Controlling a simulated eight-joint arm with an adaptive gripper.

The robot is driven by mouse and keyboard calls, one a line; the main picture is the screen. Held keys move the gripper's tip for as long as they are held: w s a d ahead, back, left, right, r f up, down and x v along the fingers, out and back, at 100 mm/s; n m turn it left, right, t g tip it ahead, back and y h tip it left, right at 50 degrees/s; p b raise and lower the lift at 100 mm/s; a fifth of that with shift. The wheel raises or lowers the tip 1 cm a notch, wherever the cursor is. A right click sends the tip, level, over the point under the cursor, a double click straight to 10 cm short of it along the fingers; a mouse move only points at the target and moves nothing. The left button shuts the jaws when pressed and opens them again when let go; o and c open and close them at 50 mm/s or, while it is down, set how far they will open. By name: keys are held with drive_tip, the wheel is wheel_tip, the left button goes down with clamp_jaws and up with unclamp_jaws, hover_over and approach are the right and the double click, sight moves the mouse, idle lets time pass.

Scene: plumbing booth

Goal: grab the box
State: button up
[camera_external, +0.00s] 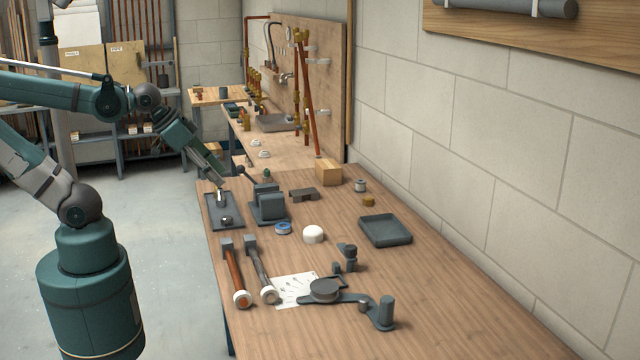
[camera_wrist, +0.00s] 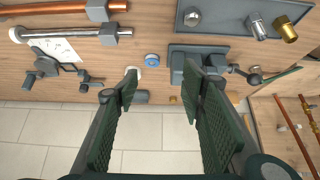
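The box (camera_external: 328,172) is a small light-wood block at the back of the workbench, close to the wall, in the external view. My gripper (camera_external: 221,173) is in the air above the bench's left edge, near the tray of fittings, left of the box and apart from it. In the wrist view my gripper (camera_wrist: 160,75) has its two ribbed green fingers spread wide with nothing between them. A tan patch beside the right finger there may be the box, mostly hidden; I cannot tell.
A grey vise (camera_external: 268,204) and a dark bracket (camera_external: 303,194) lie between my gripper and the box. A fittings tray (camera_external: 211,211), blue tape roll (camera_external: 283,228), white cap (camera_external: 313,234) and empty tray (camera_external: 386,230) are nearby. The bench's right front is clear.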

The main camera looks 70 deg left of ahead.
drive_tip(key=o, duration=0.7)
drive_tip(key=shift+o, duration=0.2)
drive_tip(key=shift+w+r, duration=0.1)
